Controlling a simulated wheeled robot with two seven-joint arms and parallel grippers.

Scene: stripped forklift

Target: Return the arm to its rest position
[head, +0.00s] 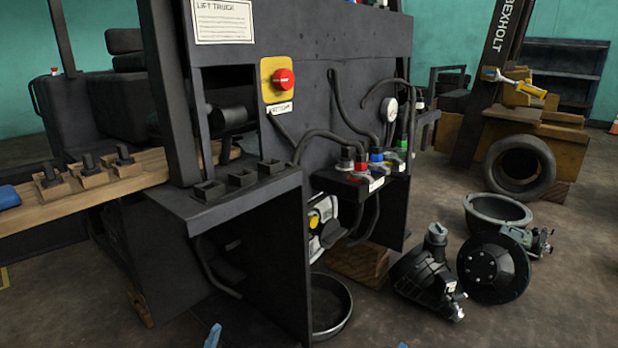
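Neither of my arms shows clearly in the head view, and no gripper can be made out. A small light-blue piece (213,336) shows at the bottom edge, left of the round pan. Another blue sliver (402,345) shows at the bottom edge further right. Both are cut off by the frame, and I cannot tell what they are. The stripped forklift's dark panel (340,50) fills the middle. It carries a red button on a yellow plate (282,80) and a black shelf with square sockets (240,180).
A wooden plank (100,190) with several black-topped blocks juts left. Hoses run to coloured connectors (375,165). A round pan (330,305) stands on the floor. Black machine parts (425,275), a tub (497,210) and a tyre (520,167) lie right. The lower-right floor is clear.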

